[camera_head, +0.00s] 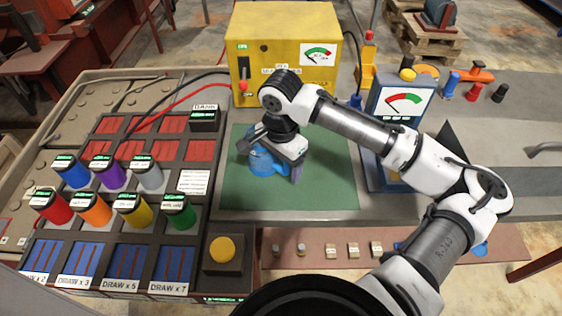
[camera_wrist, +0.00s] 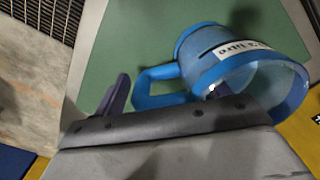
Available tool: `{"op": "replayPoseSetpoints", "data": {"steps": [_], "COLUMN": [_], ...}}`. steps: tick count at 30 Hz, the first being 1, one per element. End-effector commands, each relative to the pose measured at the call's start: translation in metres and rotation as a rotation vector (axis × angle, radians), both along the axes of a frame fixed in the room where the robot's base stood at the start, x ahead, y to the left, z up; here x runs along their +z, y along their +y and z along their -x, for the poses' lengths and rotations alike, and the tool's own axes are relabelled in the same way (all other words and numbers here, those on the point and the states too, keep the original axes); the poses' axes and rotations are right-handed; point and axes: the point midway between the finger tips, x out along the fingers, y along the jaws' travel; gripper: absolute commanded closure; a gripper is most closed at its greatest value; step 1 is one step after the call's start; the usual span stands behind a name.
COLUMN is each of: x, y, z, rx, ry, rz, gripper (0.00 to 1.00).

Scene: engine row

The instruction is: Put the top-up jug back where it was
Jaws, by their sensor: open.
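The blue top-up jug (camera_head: 266,163) stands on the green mat (camera_head: 325,185), partly hidden behind my gripper in the head view. In the wrist view the jug (camera_wrist: 255,62) shows its wide rim, a white label and its handle (camera_wrist: 146,86) pointing left. My gripper (camera_head: 277,158) is open at the jug. In the wrist view one dark finger of my gripper (camera_wrist: 165,93) is left of the handle and the other is by the jug's rim, partly hidden. The handle shows between the fingers; I cannot tell whether they touch it.
A yellow meter box (camera_head: 275,60) stands behind the mat. A blue-grey gauge stand (camera_head: 400,105) is right of it. Several coloured knobs (camera_head: 92,208) on a panel are at the left, with a yellow button (camera_head: 222,249) in front. The mat's front right is clear.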

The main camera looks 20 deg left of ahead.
Motion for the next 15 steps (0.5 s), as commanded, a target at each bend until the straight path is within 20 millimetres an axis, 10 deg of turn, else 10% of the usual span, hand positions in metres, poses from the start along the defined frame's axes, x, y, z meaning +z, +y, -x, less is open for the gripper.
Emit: {"op": "replayPoseSetpoints", "data": {"steps": [8,15], "x": [0.008,0.053], "y": [0.000,0.001], "z": [0.000,0.000], "rx": [0.000,0.001], "ry": [-0.001,-0.003], "rz": [0.000,-0.002], "gripper": [0.26,0.26]}}
